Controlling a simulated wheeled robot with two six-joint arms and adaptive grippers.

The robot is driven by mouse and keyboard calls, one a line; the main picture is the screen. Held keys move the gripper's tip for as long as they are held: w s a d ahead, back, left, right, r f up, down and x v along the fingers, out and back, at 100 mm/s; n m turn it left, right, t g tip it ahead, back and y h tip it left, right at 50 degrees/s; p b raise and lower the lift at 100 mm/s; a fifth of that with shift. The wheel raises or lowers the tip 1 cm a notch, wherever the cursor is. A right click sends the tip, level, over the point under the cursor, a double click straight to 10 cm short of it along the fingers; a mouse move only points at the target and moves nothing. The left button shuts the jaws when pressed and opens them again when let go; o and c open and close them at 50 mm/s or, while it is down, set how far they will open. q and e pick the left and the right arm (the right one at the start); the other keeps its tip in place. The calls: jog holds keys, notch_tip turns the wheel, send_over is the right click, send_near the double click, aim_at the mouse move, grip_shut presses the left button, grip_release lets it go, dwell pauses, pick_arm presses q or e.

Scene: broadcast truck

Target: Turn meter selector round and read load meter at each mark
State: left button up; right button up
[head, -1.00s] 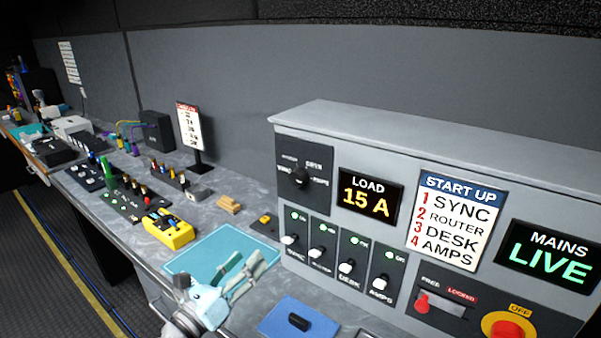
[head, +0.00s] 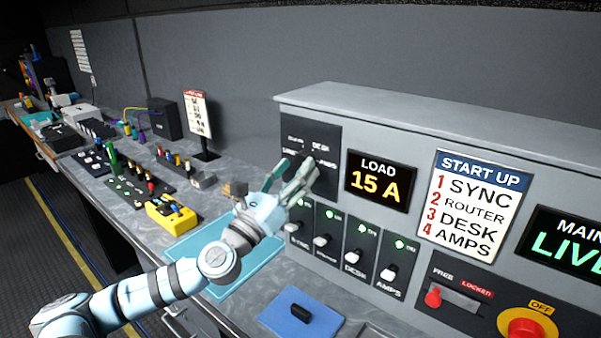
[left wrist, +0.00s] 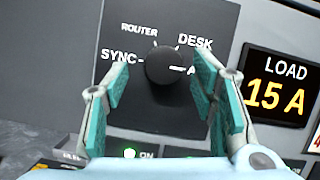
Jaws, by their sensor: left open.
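The meter selector is a round black knob (left wrist: 168,64) on a dark panel (head: 324,133), with marks SYNC, ROUTER, DESK and a partly hidden one starting with A. In the head view the fingers largely hide the knob. The load meter (head: 380,181) reads 15 A, also in the left wrist view (left wrist: 279,84). My right gripper is not in view.
Below the selector are several white-handled switches (head: 355,257) with green lamps lit. To the right are the START UP card (head: 477,205), a MAINS LIVE display (head: 565,253) and a red stop button (head: 527,328). A blue mat (head: 318,328) and yellow device (head: 171,216) lie on the desk.

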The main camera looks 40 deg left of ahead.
pick_arm(q)
jog(key=shift+w+d+r, duration=0.15)
jog(key=shift+w+r, duration=0.2)
jog(key=shift+r, duration=0.05)
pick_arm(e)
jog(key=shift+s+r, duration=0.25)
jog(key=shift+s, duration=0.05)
